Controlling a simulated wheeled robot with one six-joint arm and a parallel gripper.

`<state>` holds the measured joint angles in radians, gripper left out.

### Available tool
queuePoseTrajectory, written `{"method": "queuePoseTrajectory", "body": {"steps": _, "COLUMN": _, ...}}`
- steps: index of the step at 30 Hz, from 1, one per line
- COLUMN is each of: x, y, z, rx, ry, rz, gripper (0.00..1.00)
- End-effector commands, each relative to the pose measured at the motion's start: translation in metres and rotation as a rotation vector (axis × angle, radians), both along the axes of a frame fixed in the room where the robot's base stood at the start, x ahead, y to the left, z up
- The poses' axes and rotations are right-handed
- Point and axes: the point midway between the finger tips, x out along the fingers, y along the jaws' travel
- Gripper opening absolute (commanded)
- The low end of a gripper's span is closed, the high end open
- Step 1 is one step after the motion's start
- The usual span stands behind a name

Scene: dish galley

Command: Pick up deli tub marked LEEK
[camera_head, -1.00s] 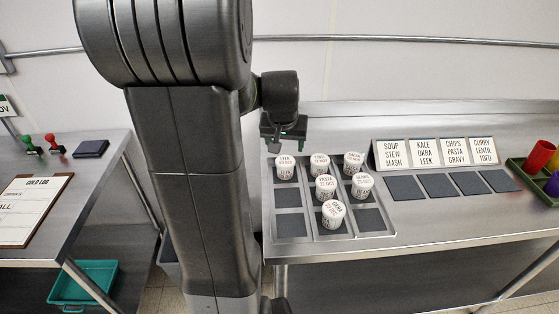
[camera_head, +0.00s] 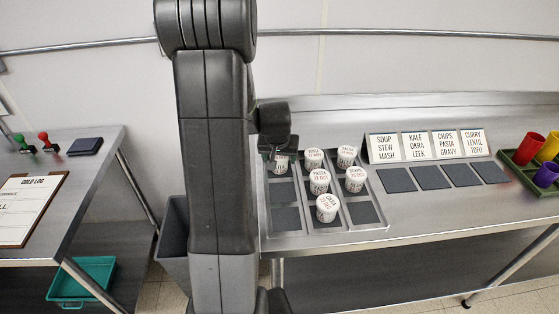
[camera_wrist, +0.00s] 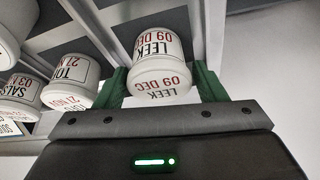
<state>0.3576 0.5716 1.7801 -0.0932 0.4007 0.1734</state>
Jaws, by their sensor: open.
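The deli tub marked LEEK (camera_wrist: 160,62) is white with red and black print, reading LEEK 09 DEC in the wrist view. In the head view the tub (camera_head: 281,166) sits in the back left cell of the grey tray (camera_head: 257,235), partly hidden by my gripper. My gripper (camera_wrist: 158,88) is open, with its green fingers on either side of the tub. I cannot tell whether the fingers touch it. In the head view my gripper (camera_head: 278,152) is right at the tub's top.
Other white tubs stand in the tray, including one marked OKRA (camera_head: 327,208) and one marked PASTA (camera_head: 319,181). In the wrist view a neighbouring tub (camera_wrist: 72,81) is close to the left finger. Label cards (camera_head: 430,144) stand behind dark pads (camera_head: 432,177). Coloured cups (camera_head: 530,148) are at right.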

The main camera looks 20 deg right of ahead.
Motion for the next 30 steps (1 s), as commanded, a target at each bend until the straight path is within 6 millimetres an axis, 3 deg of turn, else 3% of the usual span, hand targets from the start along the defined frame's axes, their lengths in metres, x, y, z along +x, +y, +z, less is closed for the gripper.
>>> {"method": "queuePoseTrajectory", "body": {"steps": 12, "x": 0.004, "y": -0.002, "z": -0.010, "rx": 0.001, "ry": -0.001, "rz": -0.001, "gripper": 0.64}}
{"method": "queuePoseTrajectory", "body": {"steps": 18, "x": 0.004, "y": -0.002, "z": -0.010, "rx": 0.001, "ry": -0.001, "rz": -0.001, "gripper": 0.29}}
{"method": "queuePoseTrajectory", "body": {"steps": 26, "x": 0.004, "y": -0.002, "z": -0.008, "rx": 0.000, "ry": -0.002, "rz": -0.001, "gripper": 0.29}}
{"method": "queuePoseTrajectory", "body": {"steps": 30, "x": 0.005, "y": -0.002, "z": 0.005, "rx": -0.001, "ry": -0.006, "rz": -0.001, "gripper": 0.29}}
